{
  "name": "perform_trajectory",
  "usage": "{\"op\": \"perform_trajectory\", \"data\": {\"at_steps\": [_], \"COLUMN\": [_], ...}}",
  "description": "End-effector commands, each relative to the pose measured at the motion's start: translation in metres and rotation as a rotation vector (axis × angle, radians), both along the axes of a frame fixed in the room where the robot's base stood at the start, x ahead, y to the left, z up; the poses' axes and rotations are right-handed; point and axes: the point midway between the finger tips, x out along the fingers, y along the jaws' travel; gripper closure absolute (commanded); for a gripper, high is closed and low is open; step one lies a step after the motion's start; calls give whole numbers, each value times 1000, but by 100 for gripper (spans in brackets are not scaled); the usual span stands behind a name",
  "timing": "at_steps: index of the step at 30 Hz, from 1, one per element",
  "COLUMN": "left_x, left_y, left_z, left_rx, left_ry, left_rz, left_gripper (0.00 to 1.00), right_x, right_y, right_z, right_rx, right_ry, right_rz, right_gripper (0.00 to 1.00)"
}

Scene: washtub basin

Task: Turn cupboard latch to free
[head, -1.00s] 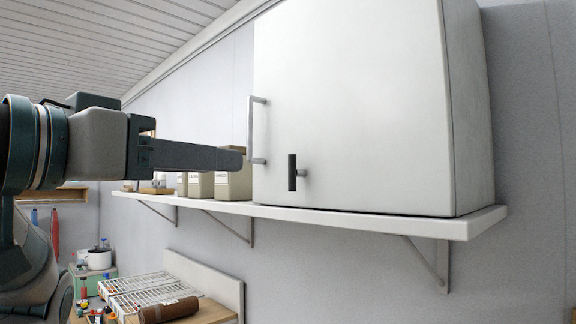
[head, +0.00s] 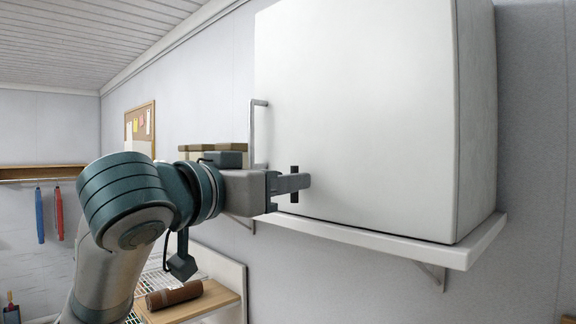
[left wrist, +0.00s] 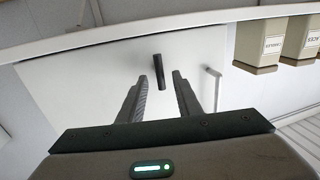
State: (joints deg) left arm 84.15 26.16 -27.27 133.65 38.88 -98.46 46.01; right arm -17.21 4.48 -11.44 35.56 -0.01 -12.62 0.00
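The white cupboard (head: 365,110) stands on a wall shelf, its door closed. Its dark latch (head: 294,184) is a short bar low on the door; in the head view it is upright and partly hidden behind my left gripper (head: 308,182). In the left wrist view the latch (left wrist: 160,72) lies ahead of the fingertips, between their lines. The left gripper (left wrist: 166,78) is open, its fingers apart with nothing between them. Contact with the latch cannot be told from the head view. My right gripper is not in view.
The door handle (head: 257,135) is left of the latch, close above my left wrist. The white shelf (head: 400,247) runs beneath the cupboard. Canisters (left wrist: 257,45) stand on the shelf beside the cupboard. A brown roll (head: 174,295) lies on a wooden surface below.

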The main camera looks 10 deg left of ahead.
Motion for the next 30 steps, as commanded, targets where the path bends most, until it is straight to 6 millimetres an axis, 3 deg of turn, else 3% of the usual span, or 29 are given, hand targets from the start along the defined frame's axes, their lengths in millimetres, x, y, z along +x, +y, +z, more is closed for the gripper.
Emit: {"op": "perform_trajectory", "data": {"at_steps": [6, 15, 16, 20, 30], "left_x": [14, 15, 15, 15, 15], "left_y": [-6, -6, -6, -6, -6], "left_z": [0, -1, -1, -1, -1], "left_rx": [0, 1, 1, 1, 13], "left_ry": [0, -1, -1, -1, -10], "left_rz": [0, 0, 0, 0, 1], "left_gripper": [69, 69, 71, 100, 100], "right_x": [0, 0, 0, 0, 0], "right_y": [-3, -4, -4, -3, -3], "right_z": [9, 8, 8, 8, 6], "right_rx": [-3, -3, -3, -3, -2], "right_ry": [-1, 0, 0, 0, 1], "right_rz": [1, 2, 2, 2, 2], "right_gripper": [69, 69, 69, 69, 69]}}
